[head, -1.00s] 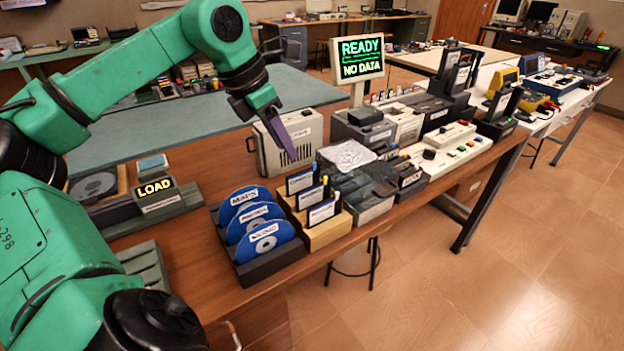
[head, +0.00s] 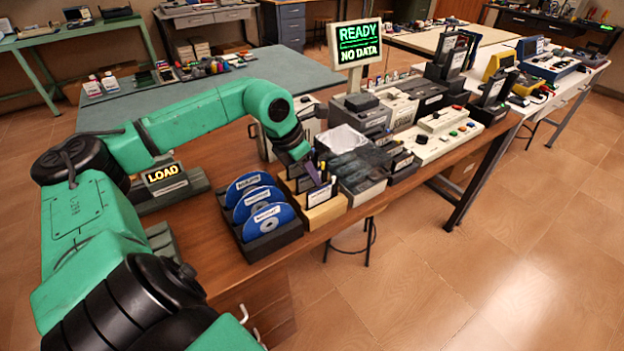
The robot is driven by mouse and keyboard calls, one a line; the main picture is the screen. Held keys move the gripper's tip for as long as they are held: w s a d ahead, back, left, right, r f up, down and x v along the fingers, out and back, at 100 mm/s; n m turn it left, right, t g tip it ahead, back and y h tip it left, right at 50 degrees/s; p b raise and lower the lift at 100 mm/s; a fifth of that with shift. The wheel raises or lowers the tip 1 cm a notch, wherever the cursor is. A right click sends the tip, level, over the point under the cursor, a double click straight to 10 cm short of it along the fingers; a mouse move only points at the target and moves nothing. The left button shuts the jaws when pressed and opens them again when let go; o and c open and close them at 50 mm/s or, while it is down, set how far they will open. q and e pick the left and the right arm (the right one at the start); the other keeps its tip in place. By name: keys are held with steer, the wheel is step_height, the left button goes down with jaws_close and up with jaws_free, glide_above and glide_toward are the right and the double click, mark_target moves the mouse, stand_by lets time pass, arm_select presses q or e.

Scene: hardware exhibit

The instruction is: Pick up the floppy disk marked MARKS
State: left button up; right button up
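Several dark floppy disks with white labels stand upright in a light wooden rack (head: 322,217) near the table's front edge in the head view. The front disk (head: 319,197) shows its label, but the print is too small to read, so I cannot tell which disk is marked MARKS. My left gripper (head: 315,177) points down at the rack, its purple finger close to the disks behind the front one. The gripper and arm hide part of the rear disks. I cannot tell whether it touches or grips a disk. My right gripper is out of view.
A dark rack with blue discs (head: 275,243) stands left of the floppies. The sign (head: 357,43) reads READY, NO DATA. A LOAD unit (head: 163,175) sits further left.

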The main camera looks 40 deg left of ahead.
arm_select(q)
steer(key=shift+d, duration=0.1)
jaws_close()
steer(key=shift+r, duration=0.15)
